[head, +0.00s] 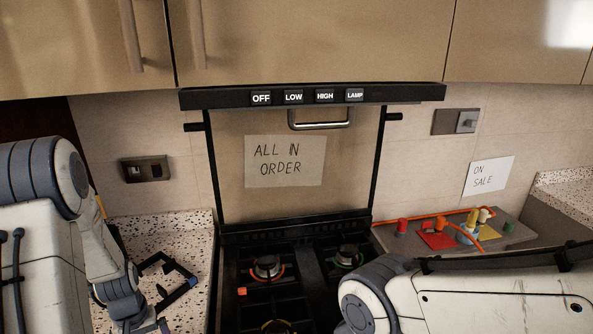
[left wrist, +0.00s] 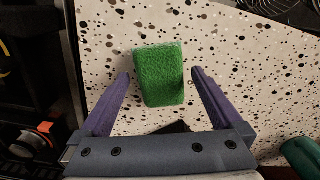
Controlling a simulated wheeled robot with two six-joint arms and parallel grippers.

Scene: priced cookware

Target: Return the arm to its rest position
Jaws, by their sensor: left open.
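My left arm comes in from the left in the head view and reaches down over the speckled counter left of the stove. My left gripper (head: 157,284) is open there, low over the counter. In the left wrist view its two purple fingers (left wrist: 160,75) stand wide apart. A green sponge (left wrist: 159,74) lies on the speckled counter between the fingers in that view, with a gap on each side. I cannot make out the sponge in the head view. My right arm crosses the lower right of the head view; its gripper is out of view.
A gas stove (head: 268,270) with several burners stands right of the gripper. A raised panel with a paper sign (head: 285,161) stands behind it under the hood (head: 312,96). A grey board (head: 510,238) with coloured knobs lies at right. A green object (left wrist: 300,155) shows lower right.

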